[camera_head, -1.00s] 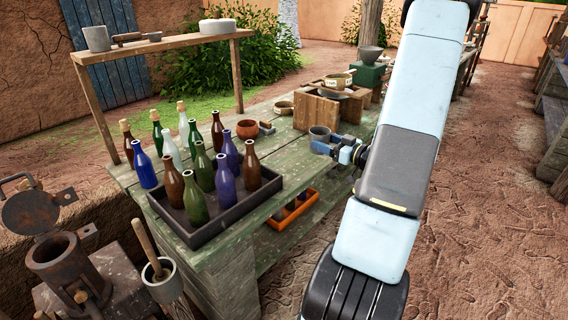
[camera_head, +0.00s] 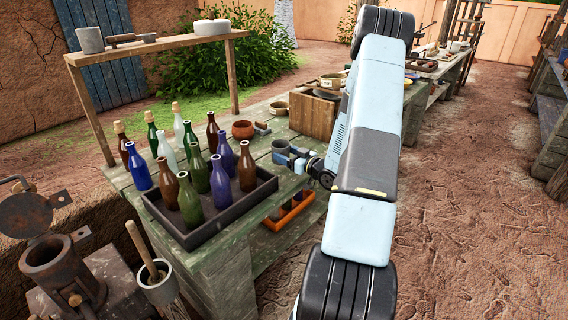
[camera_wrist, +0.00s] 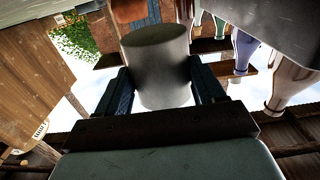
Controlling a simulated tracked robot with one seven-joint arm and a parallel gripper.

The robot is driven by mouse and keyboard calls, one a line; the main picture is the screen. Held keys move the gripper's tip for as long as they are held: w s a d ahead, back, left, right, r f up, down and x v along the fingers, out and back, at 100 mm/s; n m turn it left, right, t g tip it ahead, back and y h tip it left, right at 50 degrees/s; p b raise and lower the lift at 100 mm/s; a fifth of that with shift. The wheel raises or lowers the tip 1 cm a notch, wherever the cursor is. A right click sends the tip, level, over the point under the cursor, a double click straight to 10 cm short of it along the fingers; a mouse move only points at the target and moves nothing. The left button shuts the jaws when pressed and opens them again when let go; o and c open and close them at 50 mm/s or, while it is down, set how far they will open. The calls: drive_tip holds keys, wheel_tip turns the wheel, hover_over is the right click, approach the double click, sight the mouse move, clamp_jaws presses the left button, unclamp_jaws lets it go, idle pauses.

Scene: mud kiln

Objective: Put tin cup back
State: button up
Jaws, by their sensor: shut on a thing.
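The grey tin cup (camera_head: 280,147) is in my gripper (camera_head: 288,156), above the green wooden bench (camera_head: 235,232), to the right of the bottles. In the wrist view the cup (camera_wrist: 156,65) sits between the two dark fingers of my gripper (camera_wrist: 163,85), one on each side of it. The fingers are shut on it. I cannot tell from the head view whether its base touches the bench. My arm hides part of the bench to the right of the cup.
A dark tray (camera_head: 210,232) of several bottles stands left of the cup. A brown bowl (camera_head: 243,130) and a wooden crate (camera_head: 313,117) stand behind. A raised plank shelf (camera_head: 160,46) holds a grey pot (camera_head: 90,40). An orange tray (camera_head: 290,212) lies below.

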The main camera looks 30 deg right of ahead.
drive_tip(key=shift+w+a+f, duration=0.2)
drive_tip(key=shift+f, duration=0.1)
drive_tip(key=shift+w+f, duration=0.15)
drive_tip(key=shift+f, duration=1.5)
drive_tip(key=o, duration=1)
drive_tip(key=shift+f, duration=0.1)
